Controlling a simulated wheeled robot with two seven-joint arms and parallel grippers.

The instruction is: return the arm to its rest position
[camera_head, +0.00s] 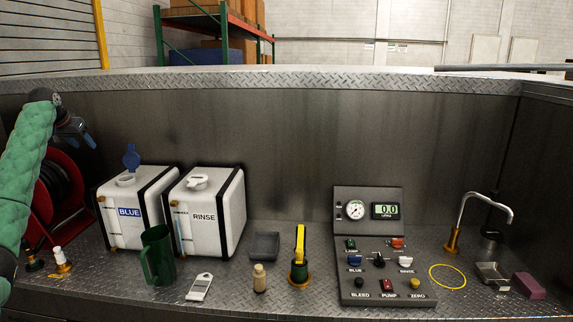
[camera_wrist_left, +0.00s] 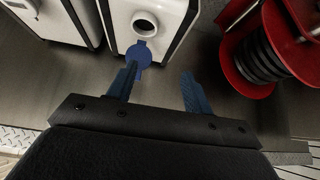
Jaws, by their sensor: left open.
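My left arm comes in at the left edge of the head view in a green sleeve. My left gripper (camera_head: 84,134) is raised in front of the red hose reel, to the left of the BLUE tank. Its blue fingers are apart and nothing is between them. In the left wrist view the open fingers (camera_wrist_left: 160,92) show above the bench, with the blue cap (camera_wrist_left: 139,54) of the BLUE tank just beyond the left finger. I cannot tell whether they touch. My right gripper is not in view.
The BLUE tank (camera_head: 125,229), with its blue cap raised, and the RINSE tank (camera_head: 217,225) stand side by side. The red hose reel (camera_head: 42,208) is close behind my arm. A green jug (camera_head: 159,257) stands in front. A control panel (camera_head: 380,283) is at right.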

